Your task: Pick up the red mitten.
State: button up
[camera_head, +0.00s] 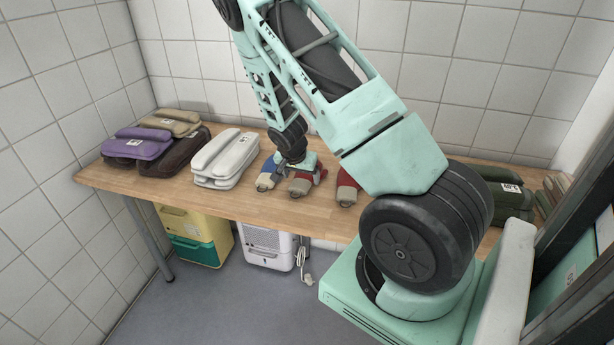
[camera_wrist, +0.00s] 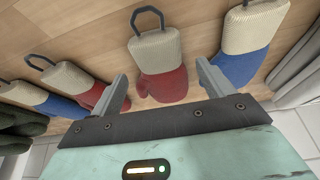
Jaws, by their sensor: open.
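A red mitten (camera_wrist: 163,82) with a cream knitted cuff and a dark hanging loop lies on the wooden table. In the wrist view it lies between the two fingers of my gripper (camera_wrist: 161,70), which is open and empty. In the head view my gripper (camera_head: 294,165) is low over this red mitten (camera_head: 300,187), hiding part of it. A second red mitten (camera_wrist: 88,86) lies to the left in the wrist view, partly behind the left finger; in the head view this mitten (camera_head: 346,191) is to the right. I cannot tell whether the fingers touch the fabric.
A blue mitten (camera_wrist: 240,62) lies close beside the right finger; another blue mitten (camera_wrist: 58,106) is at far left. On the wooden table (camera_head: 240,208), a white folded stack (camera_head: 226,158), purple folded bundle (camera_head: 138,145) and dark green bundle (camera_head: 510,198) stand farther out. A tiled wall is behind.

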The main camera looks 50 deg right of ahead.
jog(key=shift+x, duration=1.35)
jog(key=c, duration=1.1)
jog(key=shift+o, duration=0.2)
jog(key=shift+r, duration=0.2)
